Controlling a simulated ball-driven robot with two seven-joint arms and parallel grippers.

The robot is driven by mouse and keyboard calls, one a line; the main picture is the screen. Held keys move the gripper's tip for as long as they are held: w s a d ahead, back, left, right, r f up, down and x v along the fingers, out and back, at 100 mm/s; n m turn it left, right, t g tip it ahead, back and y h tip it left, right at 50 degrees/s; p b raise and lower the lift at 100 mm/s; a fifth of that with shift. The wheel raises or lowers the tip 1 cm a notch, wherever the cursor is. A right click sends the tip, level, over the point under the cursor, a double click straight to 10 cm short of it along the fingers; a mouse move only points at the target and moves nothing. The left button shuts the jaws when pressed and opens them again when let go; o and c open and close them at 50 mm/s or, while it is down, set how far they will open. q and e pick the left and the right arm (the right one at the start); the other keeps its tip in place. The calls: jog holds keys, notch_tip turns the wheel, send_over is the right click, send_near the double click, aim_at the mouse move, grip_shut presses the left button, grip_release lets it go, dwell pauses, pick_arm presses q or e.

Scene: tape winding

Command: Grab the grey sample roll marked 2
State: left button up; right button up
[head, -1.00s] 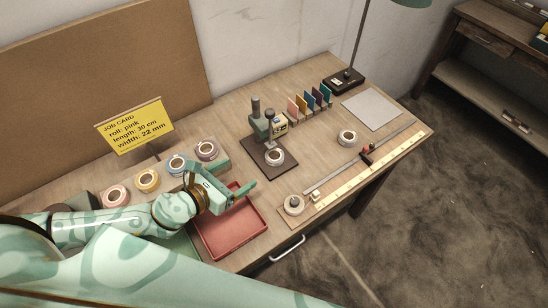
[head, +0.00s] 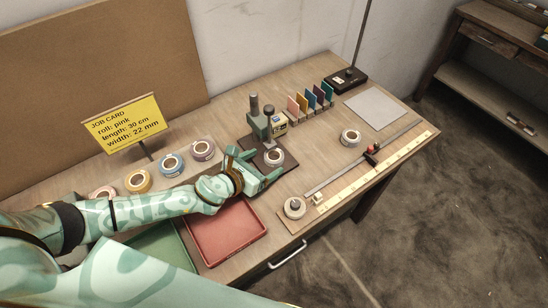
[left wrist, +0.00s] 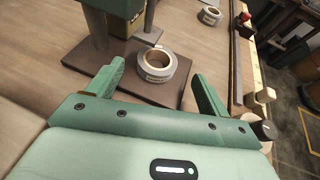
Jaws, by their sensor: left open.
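A grey-white roll (head: 274,157) with a label lies flat on the dark base plate of the stand-mounted device; it shows in the left wrist view (left wrist: 155,66). A second grey roll (head: 350,137) lies on the table further right, also in the left wrist view (left wrist: 210,15). My right gripper is not in view.
The green device (head: 262,122) stands right behind the plate roll. Coloured rolls (head: 172,165) line the back left, near the yellow job card (head: 126,125). A red tray (head: 228,238) lies below my left forearm. A long ruler (head: 375,170) runs along the right edge.

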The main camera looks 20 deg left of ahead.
aim_at(278, 153)
pick_arm(q)
jog(key=b+x, duration=0.1)
jog(key=x, duration=0.3)
jog(key=shift+w+a, duration=0.1)
jog(key=shift+w, duration=0.1)
jog(key=c, duration=1)
jog(key=shift+c, duration=0.2)
jog(key=shift+r, duration=0.1)
